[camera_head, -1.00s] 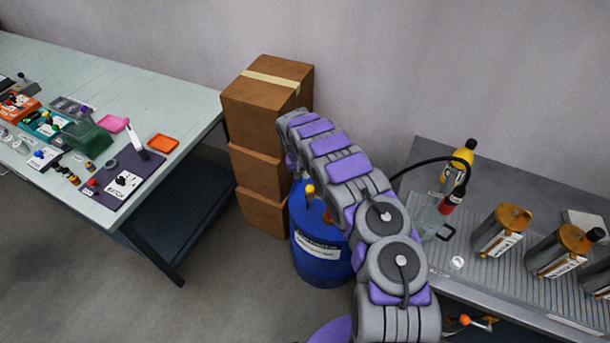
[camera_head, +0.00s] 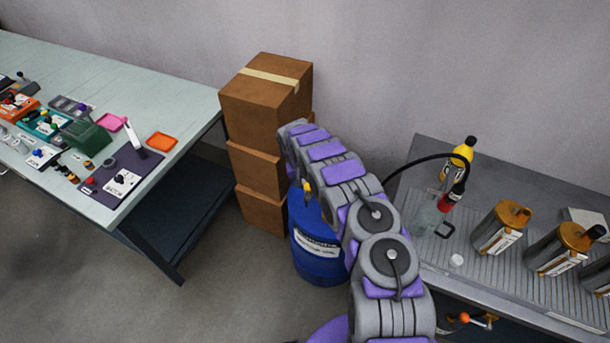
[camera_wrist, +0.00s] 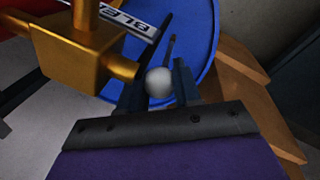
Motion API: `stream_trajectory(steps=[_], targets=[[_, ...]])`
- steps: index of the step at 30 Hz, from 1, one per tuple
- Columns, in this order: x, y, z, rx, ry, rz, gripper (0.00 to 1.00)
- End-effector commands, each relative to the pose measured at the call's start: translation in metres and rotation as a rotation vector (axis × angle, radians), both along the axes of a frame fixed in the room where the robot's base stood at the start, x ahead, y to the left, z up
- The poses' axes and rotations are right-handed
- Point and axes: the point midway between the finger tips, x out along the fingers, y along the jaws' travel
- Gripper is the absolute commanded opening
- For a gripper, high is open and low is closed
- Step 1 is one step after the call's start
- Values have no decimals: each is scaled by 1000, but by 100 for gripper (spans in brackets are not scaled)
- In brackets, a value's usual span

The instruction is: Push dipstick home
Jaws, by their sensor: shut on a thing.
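In the wrist view, the two dark fingers of my gripper (camera_wrist: 158,86) close on a pale grey round knob (camera_wrist: 160,84) from both sides. A thin dark rod (camera_wrist: 172,42) shows beyond the knob; I cannot tell for certain that the two are one dipstick. The blue drum (camera_wrist: 200,50) lies behind and below the fingers. In the head view the blue drum (camera_head: 318,262) stands on the floor, and my arm hides part of it and my gripper.
Stacked cardboard boxes (camera_head: 265,105) stand behind the drum. At the right, a grey bench (camera_head: 450,268) holds metal canisters (camera_head: 500,230), a yellow bottle (camera_head: 463,155) and a black hose (camera_head: 415,163). At the left, a pale table (camera_head: 120,85) carries small parts.

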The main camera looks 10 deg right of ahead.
Motion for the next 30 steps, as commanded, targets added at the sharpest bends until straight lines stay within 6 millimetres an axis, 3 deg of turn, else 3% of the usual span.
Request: stream_trajectory(steps=[3,6,20,21,27,30], targets=[[0,2,-28,2,0,2,0],[-1,1,-42,1,0,2,0],[1,1,-54,0,0,2,0],[1,1,-54,1,1,2,36],[-1,0,-52,0,1,1,56],[-1,0,-51,-1,1,1,57]])
